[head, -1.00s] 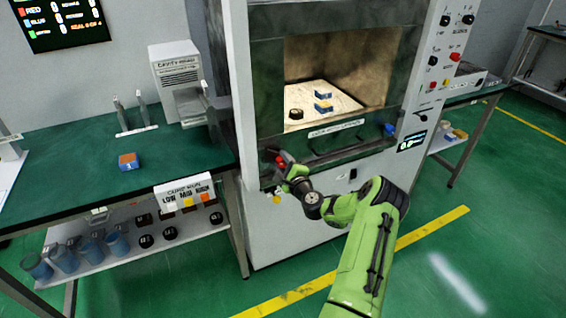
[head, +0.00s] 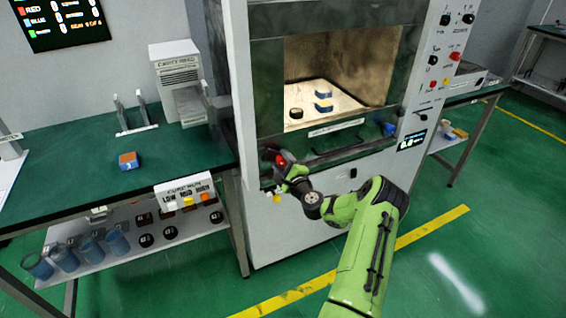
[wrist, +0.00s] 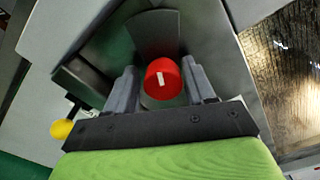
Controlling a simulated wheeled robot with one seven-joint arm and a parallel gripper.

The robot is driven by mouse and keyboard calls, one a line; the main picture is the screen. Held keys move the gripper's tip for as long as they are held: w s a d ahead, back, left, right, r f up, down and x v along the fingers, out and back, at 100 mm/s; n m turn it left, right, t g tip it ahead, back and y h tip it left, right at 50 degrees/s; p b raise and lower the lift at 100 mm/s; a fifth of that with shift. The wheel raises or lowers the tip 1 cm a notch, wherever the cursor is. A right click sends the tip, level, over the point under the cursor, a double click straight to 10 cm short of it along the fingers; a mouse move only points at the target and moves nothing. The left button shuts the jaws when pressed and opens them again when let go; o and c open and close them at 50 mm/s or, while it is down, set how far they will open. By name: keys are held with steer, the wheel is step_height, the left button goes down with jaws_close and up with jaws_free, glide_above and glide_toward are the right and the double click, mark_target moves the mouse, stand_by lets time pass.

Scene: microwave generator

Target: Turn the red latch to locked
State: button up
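The red latch (wrist: 163,79) is a round red knob with a white line on its face. In the wrist view the line stands nearly upright, tilted slightly. The latch sits at the lower left of the front of the large machine (head: 310,220); in the head view it shows as a small red spot (head: 280,160) by my gripper. My gripper (wrist: 163,83) has a finger on each side of the latch, close against it, and looks shut on it. The fingers' exact contact is hard to make out.
A yellow knob (wrist: 61,128) lies left of my gripper. The machine's window (head: 345,70) shows blue boxes and a dark puck inside. A green bench (head: 75,185) with an orange-and-blue block (head: 129,161) stands to the left. The floor to the right is clear.

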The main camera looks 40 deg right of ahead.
steer(key=shift+o, duration=0.8)
steer(key=shift+r, duration=0.1)
steer(key=v, duration=1.5)
steer(key=shift+s, duration=0.35)
steer(key=shift+a+r, duration=0.1)
steer(key=shift+a, duration=0.05)
